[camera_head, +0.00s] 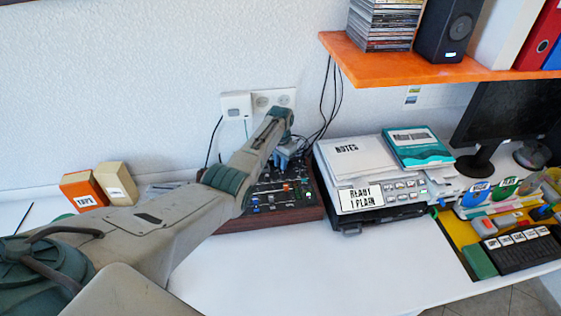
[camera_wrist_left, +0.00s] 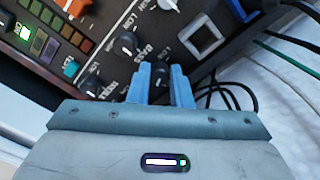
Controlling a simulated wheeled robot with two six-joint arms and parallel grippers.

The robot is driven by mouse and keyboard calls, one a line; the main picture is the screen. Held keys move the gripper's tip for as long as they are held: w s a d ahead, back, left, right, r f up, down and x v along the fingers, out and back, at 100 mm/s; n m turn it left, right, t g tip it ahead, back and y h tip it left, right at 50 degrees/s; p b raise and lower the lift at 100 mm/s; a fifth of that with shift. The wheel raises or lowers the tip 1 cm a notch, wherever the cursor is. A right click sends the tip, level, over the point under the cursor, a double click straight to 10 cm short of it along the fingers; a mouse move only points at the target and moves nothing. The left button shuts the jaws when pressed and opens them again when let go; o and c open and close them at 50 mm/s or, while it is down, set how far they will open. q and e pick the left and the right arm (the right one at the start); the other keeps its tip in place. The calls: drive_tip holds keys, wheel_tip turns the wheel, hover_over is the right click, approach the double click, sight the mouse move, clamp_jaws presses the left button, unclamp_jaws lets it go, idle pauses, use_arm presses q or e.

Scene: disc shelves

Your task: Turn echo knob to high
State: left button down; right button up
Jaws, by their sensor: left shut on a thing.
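The mixer (camera_head: 268,217) is a dark control panel in a wooden-looking case on the white desk, with coloured buttons, sliders and knobs. My left gripper (camera_head: 284,160) reaches down to its back right part. In the left wrist view, my left gripper (camera_wrist_left: 160,80) has its two blue fingers on either side of a small black knob (camera_wrist_left: 162,75) and is shut on it. Its own label is not clearly readable, so I cannot confirm it is the echo knob. Other black knobs (camera_wrist_left: 126,45) stand beside it, with white print including LOW and HIGH. My right gripper is not in view.
Black cables (camera_wrist_left: 238,95) run beside the mixer's edge. A printer-like box (camera_head: 375,205) with papers stands right of the mixer, and two small boxes (camera_head: 116,182) stand left. An orange shelf (camera_head: 400,70) hangs above right. The desk in front is clear.

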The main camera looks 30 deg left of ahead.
use_arm(q)
drive_tip(key=shift+r+m, duration=0.1)
drive_tip(key=shift+m, duration=0.4)
drive_tip(key=c, duration=1.4)
unclamp_jaws()
drive_tip(key=shift+o, duration=0.4)
drive_tip(key=shift+r, duration=0.1)
drive_tip(key=shift+a, duration=0.1)
drive_tip(key=shift+w+r, duration=0.1)
